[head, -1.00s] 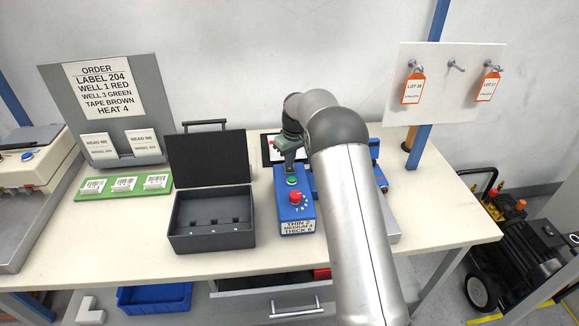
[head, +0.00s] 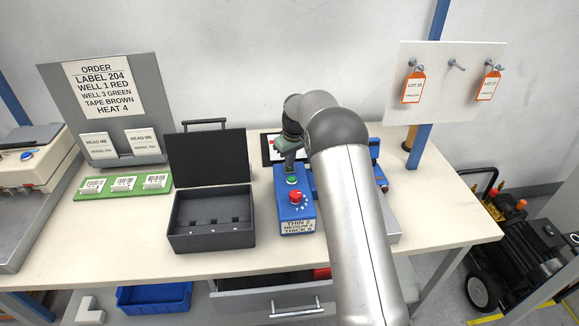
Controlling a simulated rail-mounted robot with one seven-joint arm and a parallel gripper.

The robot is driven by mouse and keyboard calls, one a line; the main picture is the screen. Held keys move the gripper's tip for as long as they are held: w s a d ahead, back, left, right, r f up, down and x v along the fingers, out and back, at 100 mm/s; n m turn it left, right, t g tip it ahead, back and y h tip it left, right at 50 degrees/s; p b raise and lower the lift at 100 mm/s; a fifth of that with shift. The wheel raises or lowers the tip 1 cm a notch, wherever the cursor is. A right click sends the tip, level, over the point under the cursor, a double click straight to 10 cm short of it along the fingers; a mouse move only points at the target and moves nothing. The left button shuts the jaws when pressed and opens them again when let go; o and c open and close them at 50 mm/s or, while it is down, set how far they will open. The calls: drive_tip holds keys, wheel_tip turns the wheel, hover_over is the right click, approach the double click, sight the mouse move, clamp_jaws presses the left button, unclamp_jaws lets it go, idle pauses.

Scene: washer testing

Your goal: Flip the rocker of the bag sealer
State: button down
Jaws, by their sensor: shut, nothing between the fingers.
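The blue bag sealer (head: 295,222) stands on the bench in the middle. Its top carries a red knob (head: 296,197) and a green control (head: 291,179) behind it. A label on its front reads thin, medium and thick settings. My gripper (head: 289,165) is shut and empty, pointing down just above the back of the blue box, close behind the green control. Contact cannot be told. More blue parts show to the right of my arm, partly hidden by it. I cannot pick out the rocker for certain; the gripper and arm cover part of this area.
An open black case (head: 212,222) stands left of the sealer. A green strip with white labels (head: 123,186) and a grey order board (head: 100,120) are farther left. A pegboard with orange tags (head: 450,85) stands at the right. The front bench edge is clear.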

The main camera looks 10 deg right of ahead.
drive_tip(key=shift+f+b, duration=0.3)
drive_tip(key=shift+f, duration=0.25)
drive_tip(key=shift+r, duration=0.15)
drive_tip(key=shift+r+p, duration=1.85)
drive_tip(key=shift+r, duration=1.55)
